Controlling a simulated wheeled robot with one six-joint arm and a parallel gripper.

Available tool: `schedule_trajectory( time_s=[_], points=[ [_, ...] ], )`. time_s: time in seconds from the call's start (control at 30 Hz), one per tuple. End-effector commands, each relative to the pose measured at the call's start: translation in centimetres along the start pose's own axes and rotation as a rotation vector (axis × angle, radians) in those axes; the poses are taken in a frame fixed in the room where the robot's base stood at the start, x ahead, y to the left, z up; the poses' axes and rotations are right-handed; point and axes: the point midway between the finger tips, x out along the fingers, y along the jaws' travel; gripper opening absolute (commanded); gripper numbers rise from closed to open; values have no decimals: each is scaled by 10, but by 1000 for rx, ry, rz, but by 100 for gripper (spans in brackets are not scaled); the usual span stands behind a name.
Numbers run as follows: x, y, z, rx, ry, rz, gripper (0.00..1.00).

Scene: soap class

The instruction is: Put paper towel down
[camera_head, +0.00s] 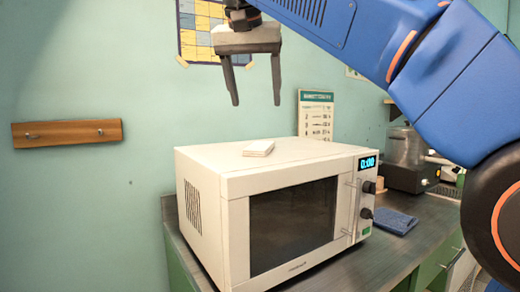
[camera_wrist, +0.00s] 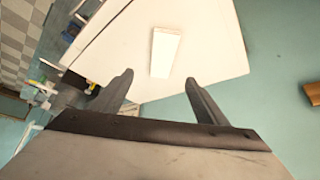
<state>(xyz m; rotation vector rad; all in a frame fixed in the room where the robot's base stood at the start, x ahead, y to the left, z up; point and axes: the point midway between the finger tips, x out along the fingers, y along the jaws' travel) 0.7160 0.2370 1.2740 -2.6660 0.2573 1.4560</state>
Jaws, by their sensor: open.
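A small white folded paper towel (camera_head: 258,148) lies flat on top of the cream microwave (camera_head: 210,160). In the wrist view the paper towel (camera_wrist: 165,53) lies on the white microwave top (camera_wrist: 210,40), ahead of and between my fingers. My gripper (camera_head: 256,102) is open and empty, pointing down, in the air above the microwave. Its two dark fingers also show spread apart in the wrist view (camera_wrist: 155,82). Nothing touches the fingers.
The microwave stands on a dark counter (camera_head: 420,235) with green cabinets. A blue cloth (camera_head: 395,221) lies right of it. A wooden hook rack (camera_head: 68,133) is on the left wall, and a paper sign (camera_head: 316,113) stands behind the microwave.

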Motion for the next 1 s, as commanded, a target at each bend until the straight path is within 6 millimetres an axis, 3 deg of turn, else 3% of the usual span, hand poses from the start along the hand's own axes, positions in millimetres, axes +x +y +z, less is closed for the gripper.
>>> schedule_trajectory(
  time_s=[0.4,0.67,1.0],
  points=[
    [69,0,0,-1,-1,1,67],
    [84,-1,1,-2,0,0,67],
    [125,-5,3,-1,0,1,67]
  ],
)
